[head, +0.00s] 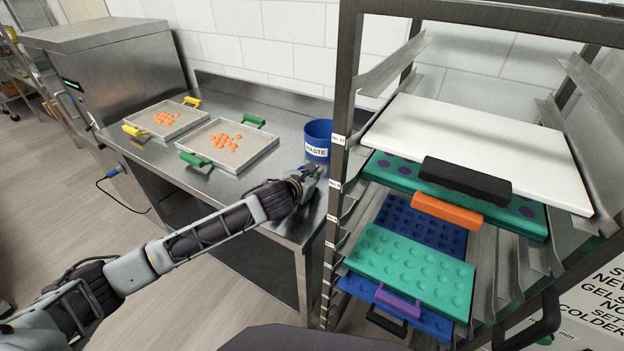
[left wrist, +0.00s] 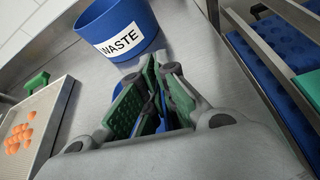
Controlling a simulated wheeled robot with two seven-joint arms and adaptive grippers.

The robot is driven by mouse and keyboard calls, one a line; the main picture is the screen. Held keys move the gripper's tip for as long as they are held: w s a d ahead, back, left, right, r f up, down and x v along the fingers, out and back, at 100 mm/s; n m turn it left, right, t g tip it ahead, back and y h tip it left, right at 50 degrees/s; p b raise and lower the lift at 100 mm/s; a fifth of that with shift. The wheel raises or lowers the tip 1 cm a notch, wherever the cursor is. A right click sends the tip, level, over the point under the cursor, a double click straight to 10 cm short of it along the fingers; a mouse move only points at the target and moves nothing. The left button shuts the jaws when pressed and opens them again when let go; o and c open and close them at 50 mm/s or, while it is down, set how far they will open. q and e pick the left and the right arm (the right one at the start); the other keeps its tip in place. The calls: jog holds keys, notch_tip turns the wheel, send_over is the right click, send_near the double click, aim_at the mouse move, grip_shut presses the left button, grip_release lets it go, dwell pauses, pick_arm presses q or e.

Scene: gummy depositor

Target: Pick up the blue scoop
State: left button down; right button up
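My left gripper (head: 310,174) is low over the steel table, in front of the blue waste bin. In the left wrist view its two fingers (left wrist: 157,64) with green pads are close together around a narrow blue piece. More blue, apparently the blue scoop (left wrist: 119,87), shows beside the left finger. The fingers hide most of the scoop, and its full shape cannot be made out. In the head view the scoop cannot be told apart from the gripper. My right gripper is not in view.
The blue bin (head: 318,138) marked WASTE stands just behind the gripper. Two trays of orange gummies (head: 245,157) (head: 180,127) lie left on the table (head: 285,105). A metal rack (head: 345,80) with green and blue moulds stands close on the right.

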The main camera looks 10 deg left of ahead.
pick_arm(q)
jog(key=shift+r, duration=0.5)
notch_tip(320, 180, up, 6)
jog(key=shift+r+p, duration=0.25)
jog(key=shift+p, duration=0.25)
jog(key=shift+r, duration=0.9)
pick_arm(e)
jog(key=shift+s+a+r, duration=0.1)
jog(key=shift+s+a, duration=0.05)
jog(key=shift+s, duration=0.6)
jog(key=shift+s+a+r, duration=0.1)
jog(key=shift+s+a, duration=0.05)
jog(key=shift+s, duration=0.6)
